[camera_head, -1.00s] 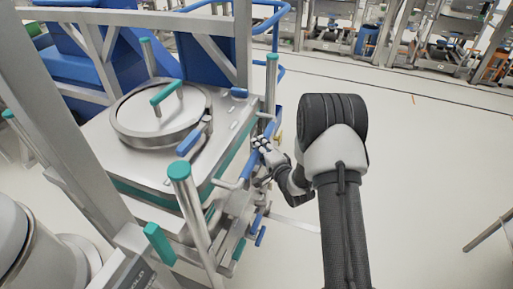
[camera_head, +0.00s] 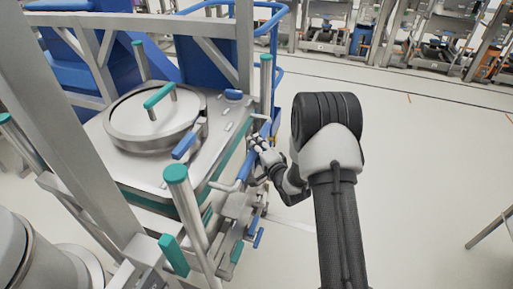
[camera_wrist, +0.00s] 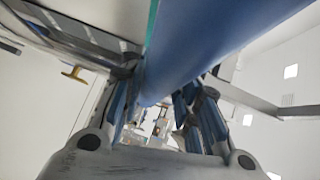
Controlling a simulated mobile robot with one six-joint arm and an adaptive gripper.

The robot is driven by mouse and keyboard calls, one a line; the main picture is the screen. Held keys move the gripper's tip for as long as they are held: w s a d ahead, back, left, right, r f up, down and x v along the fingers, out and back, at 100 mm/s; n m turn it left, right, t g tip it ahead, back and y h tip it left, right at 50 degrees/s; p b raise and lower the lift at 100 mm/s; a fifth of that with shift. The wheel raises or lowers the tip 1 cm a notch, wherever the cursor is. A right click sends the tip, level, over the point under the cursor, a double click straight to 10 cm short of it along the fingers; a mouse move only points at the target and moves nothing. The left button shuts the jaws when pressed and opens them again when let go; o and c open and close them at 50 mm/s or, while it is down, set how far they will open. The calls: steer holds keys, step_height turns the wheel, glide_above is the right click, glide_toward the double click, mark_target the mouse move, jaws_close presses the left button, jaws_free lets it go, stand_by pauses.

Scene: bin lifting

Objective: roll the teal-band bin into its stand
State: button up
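The bin (camera_head: 145,190), a steel unit on a frame, fills the left of the head view. It has a teal band along its top edge, a round lid (camera_head: 135,135) with a teal bar handle, and teal-capped posts. A blue push bar (camera_head: 247,166) runs along its right side. My gripper (camera_head: 257,146) is at this bar. In the wrist view, a wide blue surface (camera_wrist: 205,45) passes above and between my two fingers (camera_wrist: 160,105). Finger contact is hard to see, so I cannot tell whether they are closed on it. The stand is not clearly identifiable.
A grey steel upright frame (camera_head: 50,110) stands close at the left, with a large blue structure (camera_head: 207,50) behind the bin. Blue tubing (camera_head: 281,15) rises behind the bin's right corner. The floor (camera_head: 425,150) at the right is mostly clear. Racks line the far wall.

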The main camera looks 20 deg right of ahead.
steer(key=o, duration=0.3)
steer(key=shift+s+f, duration=0.1)
steer(key=s+d+r, duration=0.1)
steer(key=s, duration=1)
steer(key=shift+s+d+r, duration=0.3)
steer(key=shift+s+r, duration=0.05)
